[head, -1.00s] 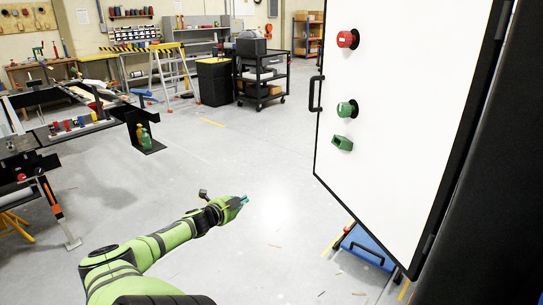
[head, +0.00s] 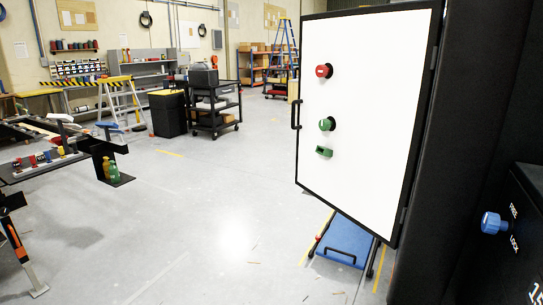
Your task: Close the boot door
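The boot door (head: 365,110) is a white panel with a black frame at the right of the head view. It stands open, hinged at its right edge to a dark upright (head: 425,170). A red knob (head: 324,71), a green knob (head: 327,124) and a green block-shaped part (head: 323,151) are on its white face. A black handle (head: 296,114) is on its left edge. Neither of my grippers is in view.
A blue knob (head: 491,223) sits on a black panel marked FREE and LOCK at the lower right. A blue step or platform (head: 345,242) lies below the door. A black chassis frame (head: 90,145) stands at the left. The middle floor is clear.

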